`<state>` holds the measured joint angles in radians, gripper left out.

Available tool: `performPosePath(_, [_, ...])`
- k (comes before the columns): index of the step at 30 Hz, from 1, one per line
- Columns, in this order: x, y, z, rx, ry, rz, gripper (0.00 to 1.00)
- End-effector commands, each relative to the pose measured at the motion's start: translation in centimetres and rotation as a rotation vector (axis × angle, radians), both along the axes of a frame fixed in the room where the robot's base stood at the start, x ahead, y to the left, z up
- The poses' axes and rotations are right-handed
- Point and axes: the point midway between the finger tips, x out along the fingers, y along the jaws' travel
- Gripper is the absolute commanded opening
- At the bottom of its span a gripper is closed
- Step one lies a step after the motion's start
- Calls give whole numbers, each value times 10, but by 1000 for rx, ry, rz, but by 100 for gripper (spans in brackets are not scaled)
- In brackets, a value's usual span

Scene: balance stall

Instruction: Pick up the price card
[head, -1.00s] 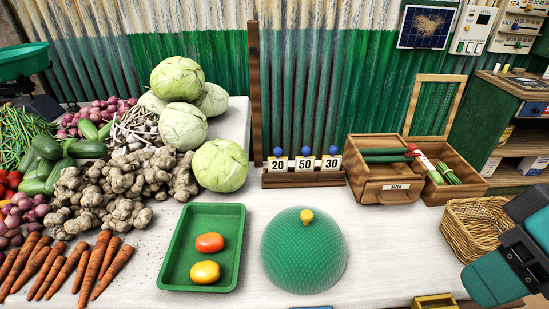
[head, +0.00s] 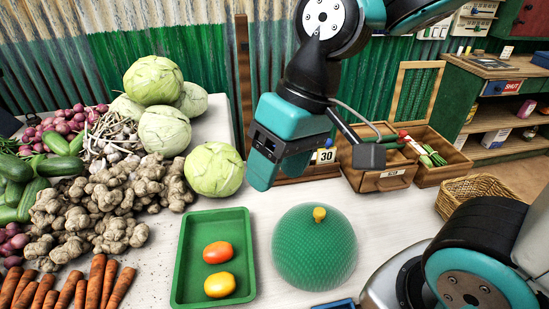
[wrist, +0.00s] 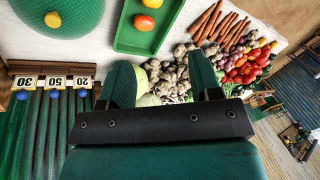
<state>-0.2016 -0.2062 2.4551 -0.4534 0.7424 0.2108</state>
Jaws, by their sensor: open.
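A wooden rack (head: 322,172) holds small white price cards with blue knobs. In the head view only the card reading 30 (head: 326,156) shows clearly; my gripper hides the others. In the wrist view the cards reading 30 (wrist: 25,82), 50 (wrist: 54,82) and 20 (wrist: 82,82) stand in a row at the left, upside down. My gripper (head: 279,170) hangs over the left part of the rack in the head view. In the wrist view my gripper (wrist: 162,78) has its two fingers apart with nothing held between them, and the cards lie left of both fingers.
A green mesh dome (head: 314,248) and a green tray (head: 181,285) with two tomatoes stand in front. Cabbages (head: 214,169) and ginger lie left of the rack. A wooden box (head: 380,182) stands close on its right, a wicker basket (head: 478,187) further right. A tall post (head: 243,80) rises behind.

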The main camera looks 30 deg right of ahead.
Motion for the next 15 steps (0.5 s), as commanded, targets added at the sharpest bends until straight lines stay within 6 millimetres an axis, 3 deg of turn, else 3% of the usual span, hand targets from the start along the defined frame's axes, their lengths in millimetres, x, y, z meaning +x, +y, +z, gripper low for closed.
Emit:
performPosePath(5, [117, -50, 9, -29, 183, -706, 58])
performPosePath(9, [204, -119, -7, -24, 329, -1352, 58])
performPosePath(12, [247, -172, -26, -5, 416, -1762, 58])
performPosePath(15, [274, -219, -45, 20, 481, -2090, 58])
